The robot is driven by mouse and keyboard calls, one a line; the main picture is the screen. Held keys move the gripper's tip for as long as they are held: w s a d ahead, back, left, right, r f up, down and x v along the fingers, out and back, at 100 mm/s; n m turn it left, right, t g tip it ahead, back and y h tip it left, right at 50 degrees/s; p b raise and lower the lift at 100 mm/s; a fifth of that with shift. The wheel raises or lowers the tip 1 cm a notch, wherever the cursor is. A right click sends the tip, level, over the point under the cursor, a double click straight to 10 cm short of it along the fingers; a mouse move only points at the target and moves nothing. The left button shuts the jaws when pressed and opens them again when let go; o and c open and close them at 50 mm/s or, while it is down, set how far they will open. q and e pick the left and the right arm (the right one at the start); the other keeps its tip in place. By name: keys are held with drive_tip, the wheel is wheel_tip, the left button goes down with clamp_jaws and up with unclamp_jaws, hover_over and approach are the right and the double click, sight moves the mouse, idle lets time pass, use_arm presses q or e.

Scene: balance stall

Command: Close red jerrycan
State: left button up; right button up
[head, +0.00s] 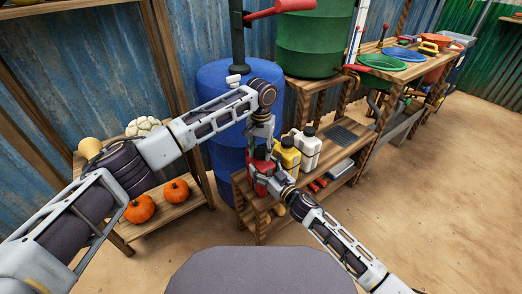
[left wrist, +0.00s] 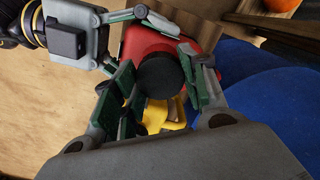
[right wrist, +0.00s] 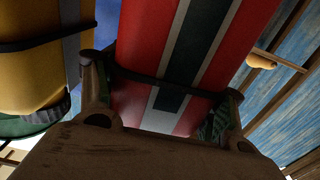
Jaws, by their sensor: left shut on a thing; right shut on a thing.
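The red jerrycan (head: 262,168) stands at the left end of the low wooden shelf, partly hidden by my grippers. My right gripper (right wrist: 165,100) is shut around its body, a finger on each side, over the black and grey stripes. My left gripper (left wrist: 163,85) comes from above and is shut on the black cap (left wrist: 160,80), at the top of the red jerrycan (left wrist: 145,40). The cap sits over the can's mouth area; I cannot tell whether it is seated or threaded. In the head view the cap is hidden behind my left gripper (head: 258,148).
A yellow jerrycan (head: 287,157) and a white jerrycan (head: 305,150) stand close to the right of the red one. A blue barrel (head: 220,82) is behind. Pumpkins (head: 140,209) sit on a left shelf. The sandy floor in front is clear.

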use_arm(q)
drive_tip(key=m, duration=0.3)
drive_tip(key=shift+m, duration=0.4)
drive_tip(key=m, duration=1)
drive_tip(key=shift+m, duration=0.4)
drive_tip(key=o, duration=1.1)
drive_tip(key=shift+o, duration=0.2)
drive_tip(key=shift+r, duration=2.2)
drive_tip(key=shift+w, duration=0.1)
drive_tip(key=shift+c, duration=0.4)
